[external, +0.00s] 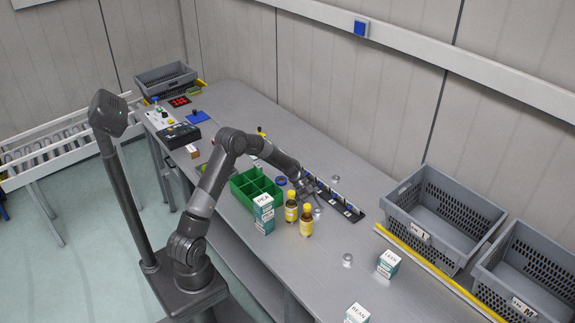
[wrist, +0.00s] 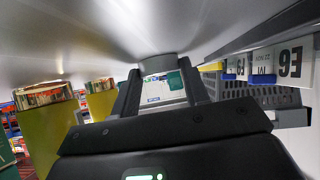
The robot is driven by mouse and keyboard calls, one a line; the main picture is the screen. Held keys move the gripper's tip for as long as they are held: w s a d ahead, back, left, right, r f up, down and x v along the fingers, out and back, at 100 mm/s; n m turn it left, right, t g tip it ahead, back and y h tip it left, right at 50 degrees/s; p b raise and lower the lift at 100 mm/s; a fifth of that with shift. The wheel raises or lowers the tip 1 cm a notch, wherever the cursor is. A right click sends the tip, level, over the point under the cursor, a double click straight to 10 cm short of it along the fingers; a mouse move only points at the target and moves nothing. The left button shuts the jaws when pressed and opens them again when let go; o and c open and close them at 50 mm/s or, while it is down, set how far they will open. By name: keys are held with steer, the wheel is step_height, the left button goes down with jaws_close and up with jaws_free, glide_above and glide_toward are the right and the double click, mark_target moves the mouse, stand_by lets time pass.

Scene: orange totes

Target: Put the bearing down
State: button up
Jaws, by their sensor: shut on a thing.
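My gripper (external: 314,204) is low over the workbench, between the yellow-labelled bottles and the black strip. In the wrist view my gripper (wrist: 158,78) is shut on a small grey metal bearing (wrist: 157,64), seen edge-on between the fingertips. The bearing is close against the grey table surface; I cannot tell whether it touches. In the external view a small silver ring (external: 317,212) shows at the fingertips, which appears to be this bearing.
Two brown bottles (external: 306,222) and a PEA box (external: 264,214) stand close by. A green divided tray (external: 254,190) is left; a black strip with cards (external: 335,194) is right. Another ring (external: 347,259) lies nearer the front. Grey crates (external: 427,228) stand at the right.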

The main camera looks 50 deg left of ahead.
step_height(320, 180, up, 9)
steer(key=w+d+r+n+t, duration=0.2)
steer(key=w+d+n+t, duration=0.2)
steer(key=w+d, duration=0.8)
steer(key=shift+y, duration=0.4)
steer(key=w+a+f, duration=0.2)
steer(key=w+a, duration=0.1)
steer(key=w+a+f, duration=0.2)
steer(key=w+a, duration=0.1)
steer(key=a, duration=0.1)
steer(key=w+a+f, duration=0.3)
steer(key=shift+w+a, duration=0.15)
steer(key=shift+a, duration=0.25)
steer(key=shift+f, duration=1.85)
steer(key=shift+f, duration=0.15)
steer(key=o, duration=1.1)
